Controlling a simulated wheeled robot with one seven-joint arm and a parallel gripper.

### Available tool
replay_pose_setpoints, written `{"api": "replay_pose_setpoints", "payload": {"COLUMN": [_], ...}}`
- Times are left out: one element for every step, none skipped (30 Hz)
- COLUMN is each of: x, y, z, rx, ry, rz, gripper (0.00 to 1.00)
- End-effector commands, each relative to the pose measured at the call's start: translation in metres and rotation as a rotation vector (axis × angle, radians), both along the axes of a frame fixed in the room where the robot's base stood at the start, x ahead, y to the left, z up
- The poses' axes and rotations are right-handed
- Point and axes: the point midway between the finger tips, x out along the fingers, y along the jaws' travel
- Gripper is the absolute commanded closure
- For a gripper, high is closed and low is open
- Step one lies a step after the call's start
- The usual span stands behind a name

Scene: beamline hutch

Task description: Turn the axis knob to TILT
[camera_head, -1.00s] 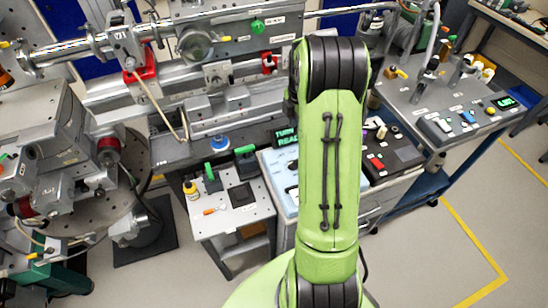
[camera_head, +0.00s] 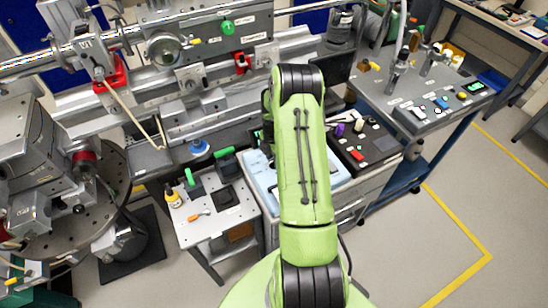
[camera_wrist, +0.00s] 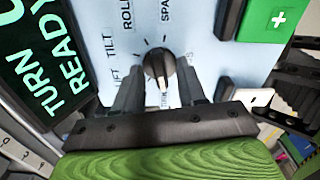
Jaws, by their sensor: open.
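The axis knob (camera_wrist: 159,62) is black and round with a pale pointer line, on a light blue panel (camera_wrist: 205,52) in the wrist view. Labels LIFT, TILT and ROLL run along its left and upper left; one starting SPA is at upper right. The pointer line appears toward the picture's bottom, near a small label I cannot read clearly, not at TILT. My gripper (camera_wrist: 160,72) is open, with one finger either side of the knob; contact cannot be told. In the head view my arm hides the knob and gripper; part of the panel (camera_head: 262,182) shows beside it.
A display (camera_wrist: 45,60) with green TURN and READY text stands left of the knob. A green block with a white cross (camera_wrist: 275,20) is at upper right. In the head view, a small table (camera_head: 212,222) stands left, and a grey console (camera_head: 425,95) right.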

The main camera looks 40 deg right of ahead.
Motion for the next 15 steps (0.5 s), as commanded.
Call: {"api": "replay_pose_setpoints", "payload": {"x": [0.0001,0.0002,0.0003,0.0003,0.0003,0.0003,0.0003,0.0003,0.0003,0.0003,0.0003,0.0003,0.0003,0.0003,0.0003], "y": [-0.0002,-0.0002,-0.0003,-0.0003,-0.0003,-0.0003,-0.0003,-0.0003,-0.0003,-0.0003,-0.0003,-0.0003,-0.0003,-0.0003,-0.0003], "z": [-0.0013,-0.0015,-0.0015,-0.0013,-0.0012,-0.0011,-0.0011,-0.001,-0.001,-0.0009,-0.0009,-0.0009,-0.0008,-0.0008,-0.0008], "rx": [0.0,-0.001,-0.001,-0.001,-0.001,-0.001,-0.001,-0.001,-0.001,-0.001,-0.001,-0.001,-0.001,-0.001,-0.001], "ry": [-0.001,-0.001,-0.001,-0.001,-0.001,-0.001,-0.001,-0.001,-0.001,-0.001,-0.001,-0.001,-0.001,-0.001,-0.001], "rz": [0.0,0.0,0.0,0.0,0.0,0.0,0.0,0.0,0.0,0.0,0.0,0.0,0.0,0.0,0.0], "gripper": [0.6,0.6,0.6,0.6,0.6,0.6,0.6,0.64,0.7,0.75,0.8,0.86,0.9,0.95,1.0]}}
